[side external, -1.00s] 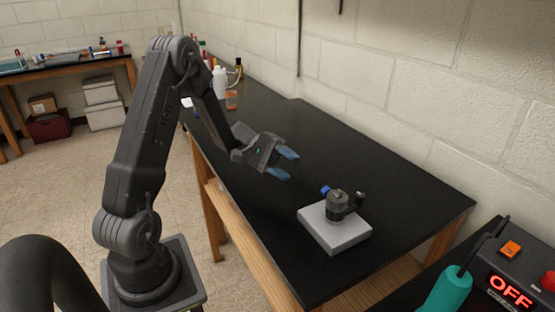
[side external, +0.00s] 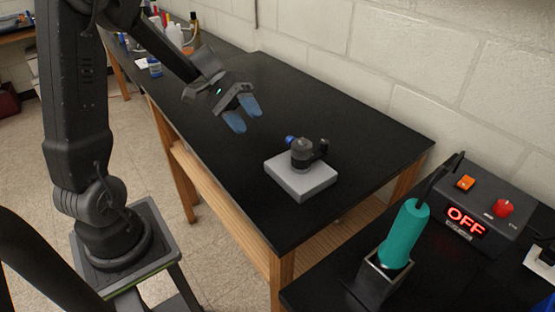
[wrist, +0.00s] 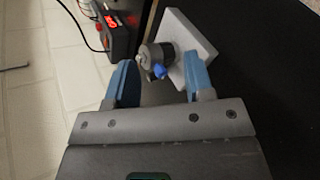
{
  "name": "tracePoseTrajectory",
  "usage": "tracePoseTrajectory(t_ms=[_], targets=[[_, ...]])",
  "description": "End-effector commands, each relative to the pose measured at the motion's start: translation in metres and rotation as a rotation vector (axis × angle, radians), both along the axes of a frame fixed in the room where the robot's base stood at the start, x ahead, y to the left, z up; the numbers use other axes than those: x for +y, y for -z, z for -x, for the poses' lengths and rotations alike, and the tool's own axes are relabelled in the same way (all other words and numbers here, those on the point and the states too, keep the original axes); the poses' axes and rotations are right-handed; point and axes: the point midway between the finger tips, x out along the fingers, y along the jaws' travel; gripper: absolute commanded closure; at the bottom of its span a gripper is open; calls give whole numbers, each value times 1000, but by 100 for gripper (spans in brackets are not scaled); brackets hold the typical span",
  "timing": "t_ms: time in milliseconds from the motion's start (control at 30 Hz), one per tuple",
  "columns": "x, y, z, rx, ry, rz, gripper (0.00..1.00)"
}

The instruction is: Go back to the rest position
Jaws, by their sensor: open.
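My gripper (side external: 243,114) has two blue fingers and hangs in the air above the black table, up and to the left of a small device in the side view. Its fingers are apart with nothing between them; the wrist view also shows the open fingers (wrist: 160,82). The device is a dark cylindrical fixture (side external: 303,154) with a blue knob (side external: 290,140), mounted on a light grey square block (side external: 300,180). In the wrist view the fixture (wrist: 158,54) and its white block (wrist: 196,36) lie beyond the fingertips, apart from them.
The black table (side external: 215,165) is mostly clear around the block. A teal-handled tool (side external: 405,235) stands in a holder at the front right, beside a control box (side external: 480,210) reading OFF. Bottles (side external: 174,34) stand at the far end. A block wall runs along the right.

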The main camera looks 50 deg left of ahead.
Motion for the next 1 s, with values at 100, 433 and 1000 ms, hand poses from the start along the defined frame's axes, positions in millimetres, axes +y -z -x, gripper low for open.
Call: tracePoseTrajectory(t_ms=[100, 433, 1000], targets=[[-37, -17, 26, -22, 115, -223, 52], [-82, -45, 95, -269, 259, -796, 52], [-88, -67, 132, -631, 226, -1113, 52]])
